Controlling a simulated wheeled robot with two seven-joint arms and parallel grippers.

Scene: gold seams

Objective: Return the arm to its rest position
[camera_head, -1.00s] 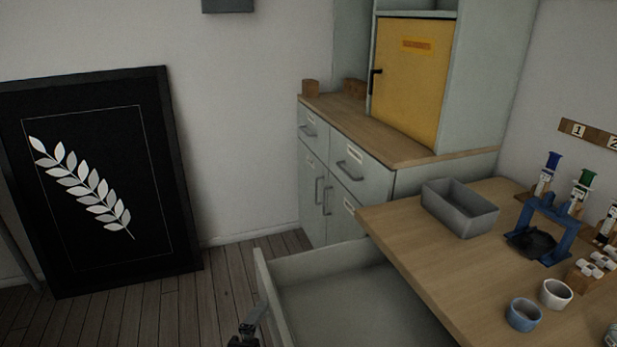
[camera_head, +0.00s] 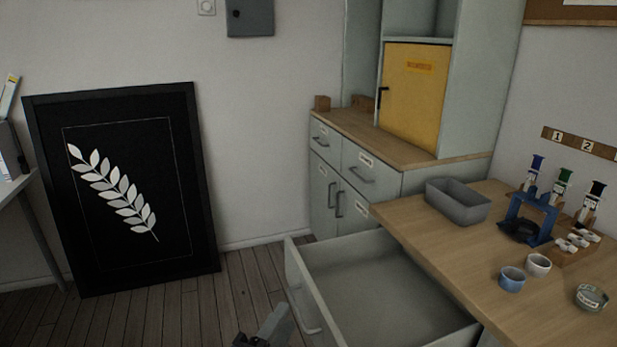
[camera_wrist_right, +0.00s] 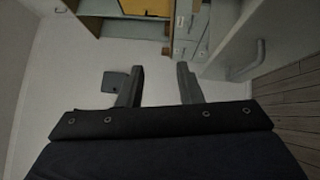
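My right gripper (camera_head: 265,332) shows at the bottom edge of the head view, in front of the pulled-out drawer (camera_head: 312,290) and a little left of its front panel. In the right wrist view my right gripper (camera_wrist_right: 160,85) has its two fingers apart with nothing between them. A drawer-style handle (camera_wrist_right: 249,62) shows to the right of the fingers there, clear of them. The drawer stands open, and the part of its inside that shows is empty. My left gripper is in neither view.
A wooden worktop (camera_head: 440,245) holds a grey bin (camera_head: 458,203), a blue stand (camera_head: 528,218), a blue cup (camera_head: 512,279), a white cup (camera_head: 538,264) and a glass dish (camera_head: 591,297). A framed leaf picture (camera_head: 130,270) leans on the wall. The floor (camera_head: 240,290) between picture and drawer is clear.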

